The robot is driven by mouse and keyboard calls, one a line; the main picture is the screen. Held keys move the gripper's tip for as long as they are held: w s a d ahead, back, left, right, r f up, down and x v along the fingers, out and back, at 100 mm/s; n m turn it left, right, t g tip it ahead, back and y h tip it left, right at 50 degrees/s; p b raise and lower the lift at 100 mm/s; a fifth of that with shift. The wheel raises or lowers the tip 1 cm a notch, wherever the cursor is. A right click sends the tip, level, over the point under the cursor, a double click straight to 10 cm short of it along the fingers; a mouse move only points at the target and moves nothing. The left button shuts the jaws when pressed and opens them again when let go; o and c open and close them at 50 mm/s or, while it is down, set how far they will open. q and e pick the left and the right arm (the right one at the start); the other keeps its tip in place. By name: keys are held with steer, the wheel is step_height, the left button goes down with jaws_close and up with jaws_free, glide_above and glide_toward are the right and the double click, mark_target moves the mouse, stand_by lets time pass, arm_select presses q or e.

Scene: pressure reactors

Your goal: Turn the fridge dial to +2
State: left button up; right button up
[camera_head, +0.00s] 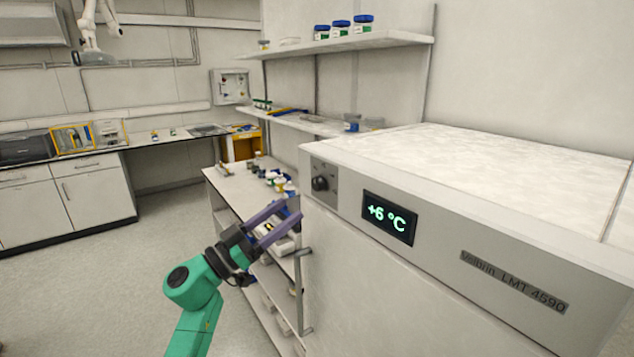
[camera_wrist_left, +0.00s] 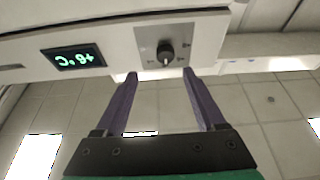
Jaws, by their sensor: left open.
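The fridge (camera_head: 450,220) is a white box at the right of the head view, with a grey front panel. Its dial (camera_head: 320,184) is a black knob on a grey plate at the panel's left end. The display (camera_head: 389,217) reads +6 °C. My left gripper (camera_head: 288,216) is open and empty, left of the dial and a little lower. In the left wrist view the dial (camera_wrist_left: 165,51) lies ahead of the two purple fingers (camera_wrist_left: 158,76), roughly between their lines and apart from them. The display (camera_wrist_left: 75,58) appears upside down there. My right gripper is not in view.
A shelf unit (camera_head: 232,180) with several small jars stands behind my left gripper. Wall shelves (camera_head: 345,42) hold blue-lidded jars. A bench with cabinets (camera_head: 90,190) runs along the far wall. The floor (camera_head: 120,270) at the left is clear.

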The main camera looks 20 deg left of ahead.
mark_target(315, 186)
arm_select(q)
steer(key=x, duration=0.2)
steer(key=p+x, duration=0.1)
steer(key=x, duration=0.1)
steer(key=shift+w+a+r, duration=0.25)
steer(key=shift+w+r, duration=0.05)
steer(key=shift+w, duration=0.15)
steer(key=p+x, duration=0.1)
steer(key=x, duration=0.2)
steer(key=shift+w+d, duration=0.1)
steer(key=shift+w, duration=0.15)
steer(key=shift+d, duration=0.2)
steer(key=shift+f, duration=0.1)
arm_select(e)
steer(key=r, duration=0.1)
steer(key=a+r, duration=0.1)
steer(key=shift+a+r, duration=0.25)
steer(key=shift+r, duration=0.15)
arm_select(q)
steer(key=shift+a, duration=0.15)
steer(key=c, duration=1)
jaws_close()
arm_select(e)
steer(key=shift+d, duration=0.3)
